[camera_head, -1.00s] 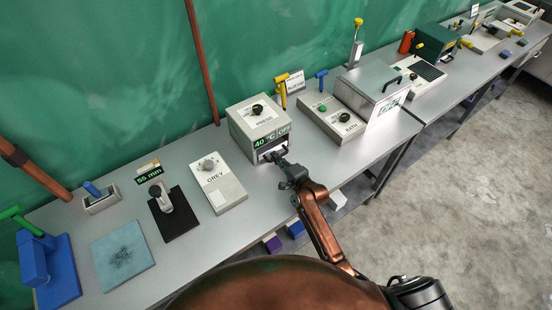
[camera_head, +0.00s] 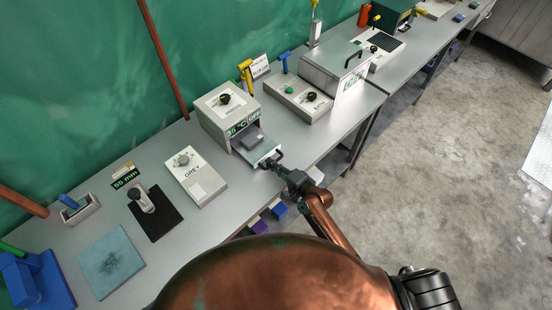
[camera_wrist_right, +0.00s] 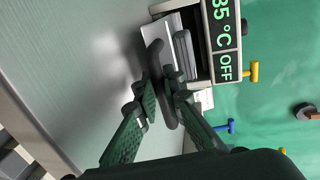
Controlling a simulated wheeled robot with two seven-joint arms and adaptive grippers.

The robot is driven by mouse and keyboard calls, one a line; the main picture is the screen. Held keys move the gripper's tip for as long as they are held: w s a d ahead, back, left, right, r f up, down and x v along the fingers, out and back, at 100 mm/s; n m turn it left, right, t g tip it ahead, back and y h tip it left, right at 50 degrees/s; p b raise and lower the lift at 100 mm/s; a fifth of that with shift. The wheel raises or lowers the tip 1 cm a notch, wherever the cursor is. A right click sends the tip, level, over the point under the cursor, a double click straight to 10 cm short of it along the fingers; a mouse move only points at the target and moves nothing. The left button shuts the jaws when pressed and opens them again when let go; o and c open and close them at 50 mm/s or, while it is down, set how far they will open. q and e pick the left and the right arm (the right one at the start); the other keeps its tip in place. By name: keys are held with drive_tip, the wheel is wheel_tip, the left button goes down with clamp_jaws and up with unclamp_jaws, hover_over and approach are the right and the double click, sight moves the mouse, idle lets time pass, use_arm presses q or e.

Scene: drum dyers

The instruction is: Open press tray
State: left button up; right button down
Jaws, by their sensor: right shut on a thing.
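The press is a white box (camera_head: 216,101) with a black knob on top and a lit front reading 35 °C OFF. Its tray (camera_head: 267,151) is slid out of the front opening toward me, with a small grey block (camera_head: 252,143) on it. The tray also shows in the wrist view (camera_wrist_right: 164,26). My right gripper (camera_head: 276,163) is shut on the tray's dark handle (camera_wrist_right: 155,57) at the front edge. In the wrist view the fingers (camera_wrist_right: 162,90) lie on both sides of the handle. My left gripper is not in view.
A GREY-labelled box (camera_head: 196,178) with a knob stands left of the press. A bath unit (camera_head: 302,98) with a steel lid box stands to the right. A black stand (camera_head: 154,215) and blue mat (camera_head: 112,262) lie further left. Small coloured blocks (camera_head: 262,228) sit below the bench edge.

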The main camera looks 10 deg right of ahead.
drive_tip(key=c, duration=2.3)
unclamp_jaws()
drive_tip(key=shift+o, duration=1.4)
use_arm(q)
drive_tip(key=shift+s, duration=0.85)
use_arm(e)
drive_tip(key=v, duration=1.2)
